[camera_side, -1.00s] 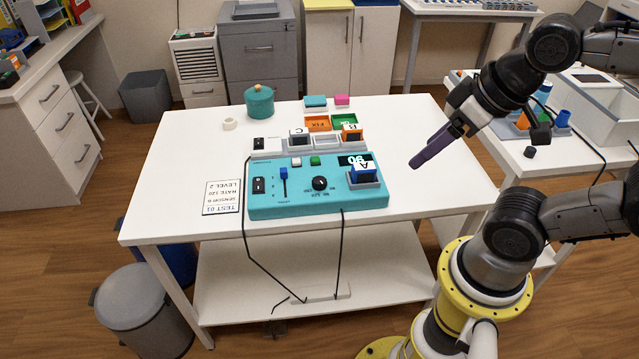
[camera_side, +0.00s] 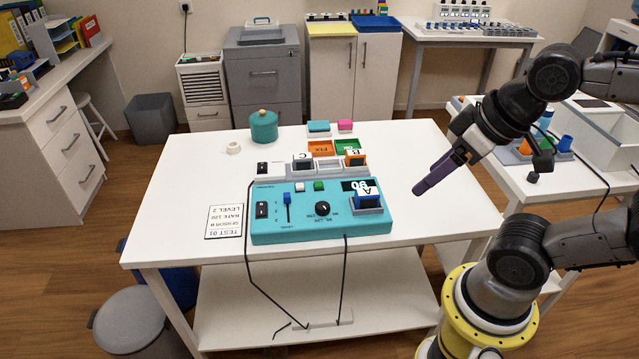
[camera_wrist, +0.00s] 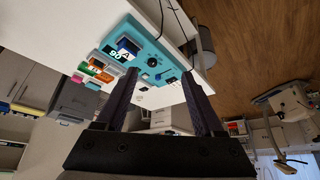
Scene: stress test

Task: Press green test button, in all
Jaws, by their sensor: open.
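The teal test box (camera_side: 285,227) lies on the white table, with a small green button (camera_side: 318,186) on its top near the back edge. A white button (camera_side: 299,187) sits left of it. The box also has a blue slider (camera_side: 287,198), a black knob (camera_side: 323,208), a black switch (camera_side: 262,209) and a block marked A (camera_side: 367,196) in a socket beside a display reading 90. My gripper (camera_side: 418,192) is right of the box, above the table and apart from it. In the wrist view my gripper (camera_wrist: 160,92) has its two fingers apart and nothing between them; the box (camera_wrist: 152,42) shows beyond them.
A card (camera_side: 225,221) reading TEST 01, LEVEL 2, RATE 120, SENSOR B lies left of the box. Behind the box stand a rack with blocks C (camera_side: 302,161) and B (camera_side: 355,157), orange (camera_side: 320,148) and green trays, and a teal pot (camera_side: 263,127). Table space right is clear.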

